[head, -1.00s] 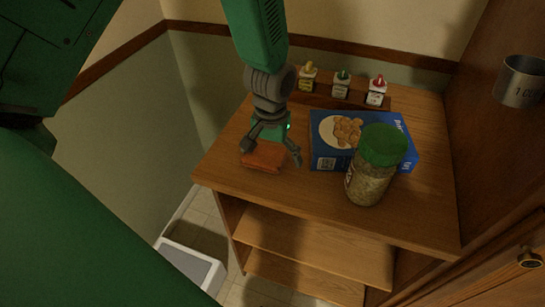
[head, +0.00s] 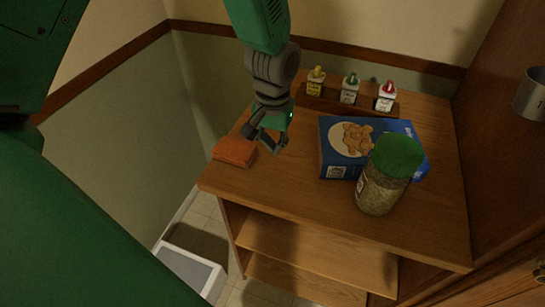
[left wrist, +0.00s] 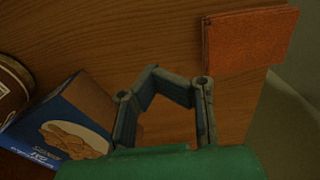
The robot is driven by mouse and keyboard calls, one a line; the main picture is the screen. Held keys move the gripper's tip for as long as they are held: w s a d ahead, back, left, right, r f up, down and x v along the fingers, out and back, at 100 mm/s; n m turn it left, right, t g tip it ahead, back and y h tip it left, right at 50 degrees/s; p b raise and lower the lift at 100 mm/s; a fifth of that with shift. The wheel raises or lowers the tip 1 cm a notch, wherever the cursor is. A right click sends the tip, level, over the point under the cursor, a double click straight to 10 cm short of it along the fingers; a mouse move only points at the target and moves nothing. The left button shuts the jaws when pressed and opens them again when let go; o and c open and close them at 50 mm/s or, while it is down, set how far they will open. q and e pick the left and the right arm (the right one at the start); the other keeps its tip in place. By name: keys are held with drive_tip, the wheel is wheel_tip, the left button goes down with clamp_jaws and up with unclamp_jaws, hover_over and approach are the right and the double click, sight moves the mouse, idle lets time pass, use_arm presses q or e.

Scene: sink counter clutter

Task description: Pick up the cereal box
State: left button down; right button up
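The blue cereal box (head: 338,158) lies flat on the wooden counter, right of the middle. A picture of cereal shows on its top face. Its right part is partly hidden behind a green-lidded jar (head: 384,178). My left gripper (head: 264,143) is open and empty, above the counter to the left of the box and apart from it. In the left wrist view the box (left wrist: 75,118) is at the lower left, outside the fingers (left wrist: 168,88). My right gripper is not in view.
An orange sponge-like block (head: 235,151) lies near the counter's left edge, left of my gripper. Several small bottles (head: 349,90) stand in a wooden rack at the back. A metal cup (head: 535,95) is at the far right. The front left of the counter (head: 270,190) is clear.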

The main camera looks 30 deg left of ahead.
use_arm(q)
drive_tip(key=r, duration=0.5)
drive_tip(key=shift+s+d+r, duration=0.15)
drive_tip(key=shift+s, duration=0.05)
drive_tip(key=shift+c, duration=2.3)
unclamp_jaws()
drive_tip(key=shift+s+a, duration=0.1)
drive_tip(key=shift+a, duration=0.1)
